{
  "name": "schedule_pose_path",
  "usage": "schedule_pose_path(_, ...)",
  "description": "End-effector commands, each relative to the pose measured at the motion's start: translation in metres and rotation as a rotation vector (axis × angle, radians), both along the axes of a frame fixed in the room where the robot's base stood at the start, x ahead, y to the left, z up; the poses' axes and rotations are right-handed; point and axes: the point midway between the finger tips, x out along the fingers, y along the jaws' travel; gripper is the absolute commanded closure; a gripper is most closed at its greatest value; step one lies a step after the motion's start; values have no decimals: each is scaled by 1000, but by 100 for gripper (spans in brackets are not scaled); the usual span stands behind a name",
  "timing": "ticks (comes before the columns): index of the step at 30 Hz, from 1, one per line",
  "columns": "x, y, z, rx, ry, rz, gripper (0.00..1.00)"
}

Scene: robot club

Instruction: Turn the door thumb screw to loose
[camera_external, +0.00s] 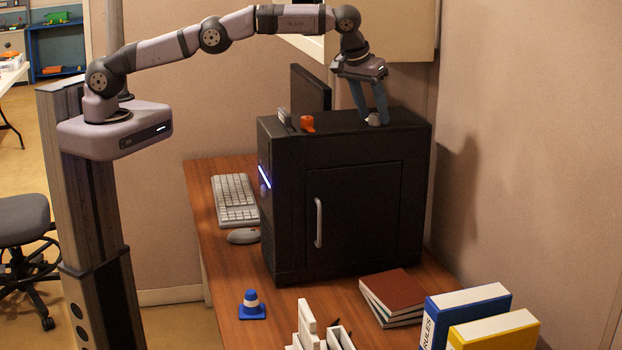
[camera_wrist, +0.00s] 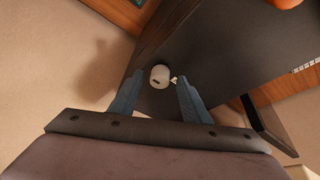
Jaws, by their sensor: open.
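The thumb screw (camera_external: 373,120) is a small pale grey knob on the top of the black computer case (camera_external: 290,150), near its right end. In the wrist view the screw (camera_wrist: 160,75) has a dark mark on its face and a small pale pointer mark beside it. My gripper (camera_external: 374,118) points down over it, with its fingertips low beside the screw. In the wrist view my gripper (camera_wrist: 155,80) is open, with one finger on each side of the screw. I cannot tell whether either finger touches it. The case's side door (camera_external: 355,220) is closed and has a pale vertical handle.
An orange part (camera_external: 307,124) and a grey piece (camera_external: 284,115) sit on the case's left top end. A dark monitor (camera_external: 311,88) stands behind. The wall is close on the right.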

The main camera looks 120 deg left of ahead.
Motion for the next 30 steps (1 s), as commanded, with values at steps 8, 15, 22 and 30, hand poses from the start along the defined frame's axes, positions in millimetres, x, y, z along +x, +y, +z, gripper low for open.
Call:
schedule_pose_path(8, -4, -12, 32, 2, -4, -1, 57)
schedule_pose_path(15, -7, -23, 58, 1, -3, -1, 57)
schedule_pose_path(22, -8, -25, 64, 0, -2, -1, 57)
schedule_pose_path(30, -9, -25, 64, 1, -1, 0, 57)
